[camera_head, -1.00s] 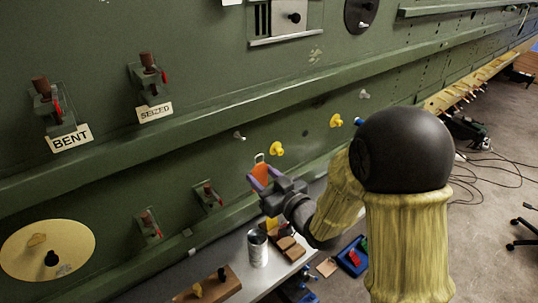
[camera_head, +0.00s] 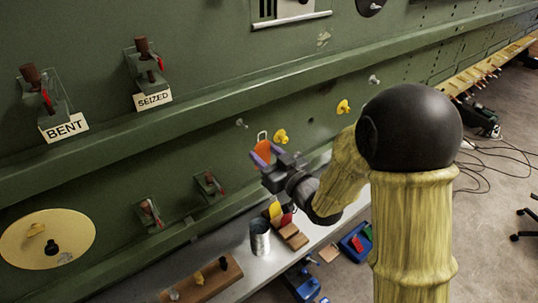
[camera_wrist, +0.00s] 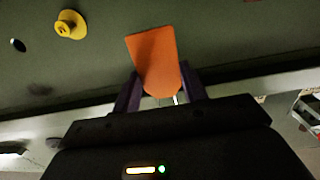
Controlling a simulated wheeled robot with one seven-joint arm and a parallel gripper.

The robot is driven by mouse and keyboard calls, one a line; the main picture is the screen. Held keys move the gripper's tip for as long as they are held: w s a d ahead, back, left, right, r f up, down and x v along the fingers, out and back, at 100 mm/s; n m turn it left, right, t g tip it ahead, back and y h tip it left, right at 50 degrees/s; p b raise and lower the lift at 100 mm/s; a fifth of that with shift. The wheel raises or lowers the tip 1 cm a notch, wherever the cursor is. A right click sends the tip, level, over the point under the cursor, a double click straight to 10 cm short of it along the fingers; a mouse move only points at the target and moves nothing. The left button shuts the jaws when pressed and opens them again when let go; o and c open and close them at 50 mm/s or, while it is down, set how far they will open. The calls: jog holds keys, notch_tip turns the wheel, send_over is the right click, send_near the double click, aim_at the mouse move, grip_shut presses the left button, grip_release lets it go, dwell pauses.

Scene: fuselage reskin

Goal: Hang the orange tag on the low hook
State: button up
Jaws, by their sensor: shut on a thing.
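My gripper (camera_head: 266,156) is shut on the orange tag (camera_head: 263,149) in front of the green panel. The tag stands upright above the jaws, with a pale wire loop (camera_head: 262,136) at its top in the head view. In the wrist view the tag (camera_wrist: 153,55) rises slightly tilted from between the purple fingers (camera_wrist: 160,88). A yellow knob-like peg (camera_head: 281,136) is just right of the tag and shows upper left in the wrist view (camera_wrist: 70,25). A small pale peg (camera_head: 241,123) is left of the tag. I cannot tell which peg is the low hook.
A grey shelf (camera_head: 228,269) below holds a can (camera_head: 260,238), wooden blocks, yellow and red tags and a pegged wooden board (camera_head: 205,280). Clamps stick out from the panel, two labelled BENT (camera_head: 64,128) and SEIZED (camera_head: 154,99). A long green ledge (camera_head: 190,117) crosses above the tag.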

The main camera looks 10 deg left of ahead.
aim_at(241, 137)
jog(key=shift+w+a, duration=0.2)
jog(key=shift+a, duration=0.05)
jog(key=shift+w+a+p, duration=0.15)
jog(key=shift+a+p, duration=0.2)
jog(key=shift+a, duration=0.25)
jog(key=shift+w+a+f+p, duration=0.2)
jog(key=shift+w+a+p, duration=0.2)
jog(key=shift+w+a, duration=0.35)
jog(key=shift+p+x, duration=0.9)
jog(key=shift+x, duration=0.6)
jog(key=shift+w+a+f+b, duration=0.2)
jog(key=shift+w+f+b, duration=0.1)
jog(key=shift+f+b, duration=0.25)
jog(key=shift+w+a+f+b, duration=0.2)
jog(key=shift+b, duration=0.4)
